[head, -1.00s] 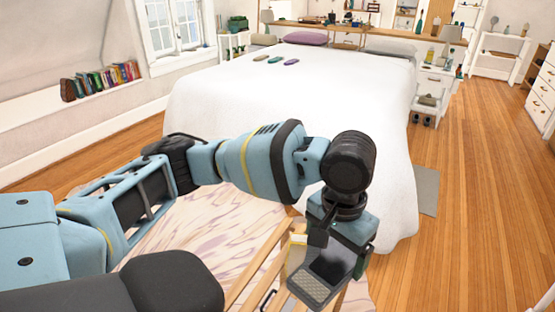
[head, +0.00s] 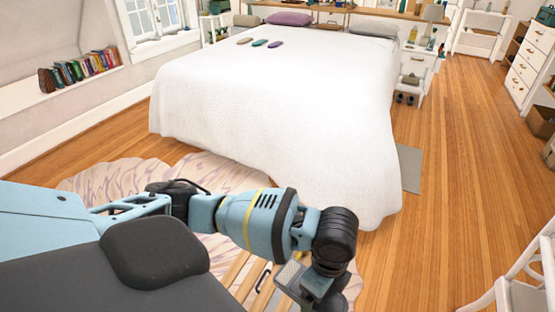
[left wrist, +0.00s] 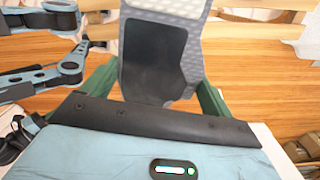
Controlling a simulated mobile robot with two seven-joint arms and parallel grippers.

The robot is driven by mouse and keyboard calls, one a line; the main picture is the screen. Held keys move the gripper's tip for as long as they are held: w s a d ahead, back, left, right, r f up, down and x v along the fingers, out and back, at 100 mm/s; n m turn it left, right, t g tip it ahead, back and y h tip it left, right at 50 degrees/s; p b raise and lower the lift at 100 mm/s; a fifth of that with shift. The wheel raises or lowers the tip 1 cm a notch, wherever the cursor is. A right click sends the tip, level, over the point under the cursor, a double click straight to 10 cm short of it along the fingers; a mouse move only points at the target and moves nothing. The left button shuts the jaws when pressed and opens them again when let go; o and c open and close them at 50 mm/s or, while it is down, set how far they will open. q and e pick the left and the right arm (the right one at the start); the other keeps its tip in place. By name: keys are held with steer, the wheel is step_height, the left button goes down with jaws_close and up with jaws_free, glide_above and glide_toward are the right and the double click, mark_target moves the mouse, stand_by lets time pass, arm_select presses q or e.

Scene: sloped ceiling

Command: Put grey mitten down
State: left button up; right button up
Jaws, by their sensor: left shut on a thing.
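The grey mitten (left wrist: 158,55) is pale and dotted with a large dark grey patch. In the left wrist view it is held between the two green fingers of my left gripper (left wrist: 155,92). In the head view only a small textured piece of the mitten (head: 289,274) shows beside my left gripper (head: 300,284), low in the picture. My left gripper is shut on it, and the fingertips are partly hidden in the head view. My right gripper is not in view.
A large white bed (head: 270,100) fills the middle, with several small items including a purple one (head: 276,44) on top. A pale wooden slatted piece (head: 240,275) lies below my left arm. A white chair (head: 520,285) stands at lower right. Wooden floor (head: 440,200) is clear on the right.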

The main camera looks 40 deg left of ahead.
arm_select(q)
steer(key=s+d+f+m+p, duration=0.35)
steer(key=s+f+m, duration=0.35)
steer(key=m, duration=0.9)
glide_above(259, 306)
steer(key=shift+d+f+p, duration=0.3)
steer(key=shift+f+p, duration=0.15)
steer(key=shift+f, duration=0.4)
steer(key=shift+a+f, duration=0.15)
steer(key=shift+f, duration=0.75)
steer(key=shift+a+f, duration=0.15)
steer(key=shift+f, duration=0.75)
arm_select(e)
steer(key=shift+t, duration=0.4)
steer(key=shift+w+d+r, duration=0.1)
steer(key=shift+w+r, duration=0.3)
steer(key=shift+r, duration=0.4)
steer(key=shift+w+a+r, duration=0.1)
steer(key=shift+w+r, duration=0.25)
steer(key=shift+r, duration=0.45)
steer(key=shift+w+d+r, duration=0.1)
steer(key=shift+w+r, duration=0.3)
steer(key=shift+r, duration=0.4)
arm_select(q)
steer(key=shift+f, duration=0.2)
steer(key=o, duration=0.8)
steer(key=shift+r, duration=0.1)
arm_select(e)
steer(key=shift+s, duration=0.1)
